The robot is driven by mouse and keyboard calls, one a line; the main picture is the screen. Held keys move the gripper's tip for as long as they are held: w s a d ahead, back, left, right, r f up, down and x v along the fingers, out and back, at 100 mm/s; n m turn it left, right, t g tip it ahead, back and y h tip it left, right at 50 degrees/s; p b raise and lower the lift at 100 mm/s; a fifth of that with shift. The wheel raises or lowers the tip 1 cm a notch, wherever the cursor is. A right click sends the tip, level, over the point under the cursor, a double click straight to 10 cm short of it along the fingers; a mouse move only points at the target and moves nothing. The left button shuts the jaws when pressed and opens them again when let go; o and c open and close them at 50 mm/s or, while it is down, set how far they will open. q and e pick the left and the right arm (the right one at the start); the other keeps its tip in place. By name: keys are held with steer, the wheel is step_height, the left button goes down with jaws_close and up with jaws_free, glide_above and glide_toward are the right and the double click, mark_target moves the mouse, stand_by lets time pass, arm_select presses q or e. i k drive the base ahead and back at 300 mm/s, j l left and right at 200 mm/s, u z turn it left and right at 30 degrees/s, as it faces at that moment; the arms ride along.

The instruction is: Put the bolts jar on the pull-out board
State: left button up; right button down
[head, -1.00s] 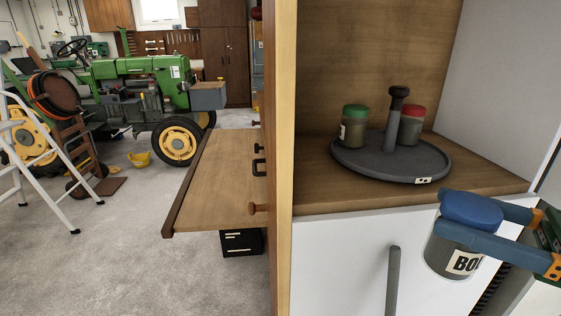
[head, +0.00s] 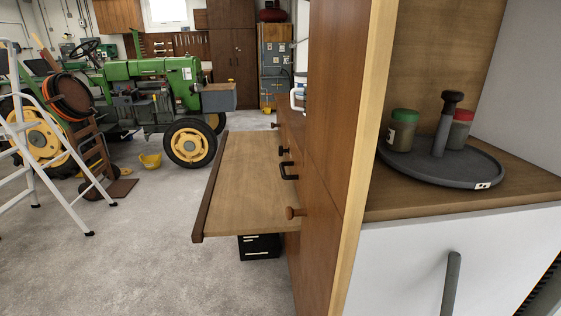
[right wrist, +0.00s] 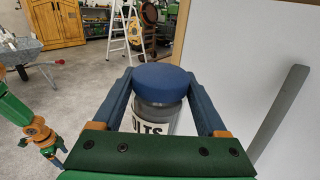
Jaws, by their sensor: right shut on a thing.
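The bolts jar (right wrist: 158,116) is grey with a blue lid and a white label, partly readable as "LTS". In the right wrist view my right gripper (right wrist: 160,80) is shut on it, one blue finger on each side of the lid. The jar is upright, held in the air in front of a white panel. Neither jar nor right gripper shows in the head view. The pull-out board (head: 240,185) is a bare wooden shelf with a dark front edge, sticking out left from the wooden cabinet. My left gripper's fingers cannot be made out in either view.
The cabinet's side panel (head: 345,150) stands between the board and the open compartment. There, a grey turntable (head: 440,172) carries a green-lidded jar (head: 402,130) and a red-lidded jar (head: 459,130).

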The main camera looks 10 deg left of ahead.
mark_target(240, 176)
steer(key=i+j, duration=0.2)
steer(key=j, duration=0.25)
steer(key=i+j+u, duration=0.1)
steer(key=j, duration=0.3)
steer(key=i+j, duration=0.5)
steer(key=j, duration=0.35)
steer(key=i+j+u, duration=0.1)
steer(key=j, duration=0.3)
steer(key=i+j, duration=0.15)
steer(key=i, duration=0.15)
steer(key=i+j, duration=0.1)
steer(key=i, duration=0.65)
steer(key=j+u, duration=0.05)
